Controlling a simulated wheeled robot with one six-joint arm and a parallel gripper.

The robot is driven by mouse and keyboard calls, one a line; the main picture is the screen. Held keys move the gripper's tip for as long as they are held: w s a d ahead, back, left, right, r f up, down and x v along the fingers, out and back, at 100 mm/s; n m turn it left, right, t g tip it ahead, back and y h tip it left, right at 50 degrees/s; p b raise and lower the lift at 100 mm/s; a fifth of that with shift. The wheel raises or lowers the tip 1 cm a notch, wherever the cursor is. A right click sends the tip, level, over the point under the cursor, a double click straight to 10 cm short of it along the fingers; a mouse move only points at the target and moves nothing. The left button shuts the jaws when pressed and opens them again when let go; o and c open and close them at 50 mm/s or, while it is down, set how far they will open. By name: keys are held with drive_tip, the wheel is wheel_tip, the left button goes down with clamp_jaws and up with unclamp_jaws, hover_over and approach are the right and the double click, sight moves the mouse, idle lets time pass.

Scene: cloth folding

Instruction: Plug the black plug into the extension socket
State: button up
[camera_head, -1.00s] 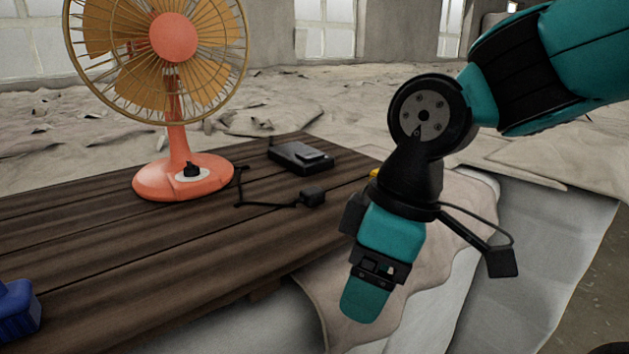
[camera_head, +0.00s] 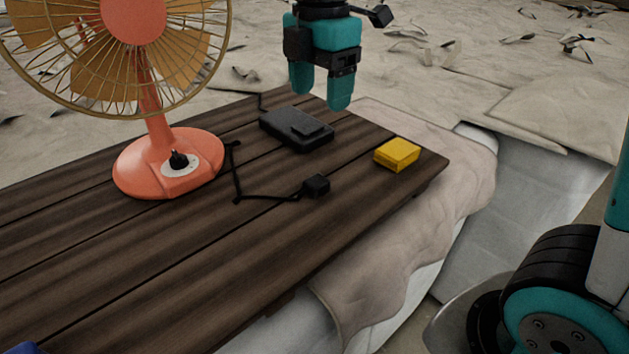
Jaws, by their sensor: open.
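The black plug (camera_head: 316,186) lies on the wooden table at the end of a thin black cord. The cord (camera_head: 262,198) runs left to the base of the fan. A flat black box (camera_head: 296,129), which looks like the extension socket, lies farther back on the table with a cord at its far left corner. Its socket holes cannot be made out. My gripper (camera_head: 320,98) hangs above and just behind this box, fingers pointing down, open and empty. It is well apart from the plug, which lies nearer the camera.
An orange fan (camera_head: 168,160) stands at the left of the table. A yellow block (camera_head: 397,154) sits near the table's right corner. A blue thing (camera_head: 22,348) shows at the lower left edge. The front table boards (camera_head: 200,265) are clear. A draped cloth (camera_head: 375,270) hangs beside the right edge.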

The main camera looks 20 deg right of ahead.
drive_tip(key=p, duration=0.2)
hover_over(316, 180)
drive_tip(key=f, duration=1.2)
drive_tip(key=shift+s+d, duration=0.2)
drive_tip(key=shift+f+p, duration=0.1)
drive_tip(key=shift+p, duration=0.2)
drive_tip(key=f, duration=0.1)
drive_tip(key=f+p, duration=0.1)
drive_tip(key=f, duration=0.1)
drive_tip(key=f+p, duration=0.1)
drive_tip(key=f, duration=0.1)
drive_tip(key=shift+w+a, duration=0.15)
drive_tip(key=shift+w, duration=0.1)
drive_tip(key=c, duration=1)
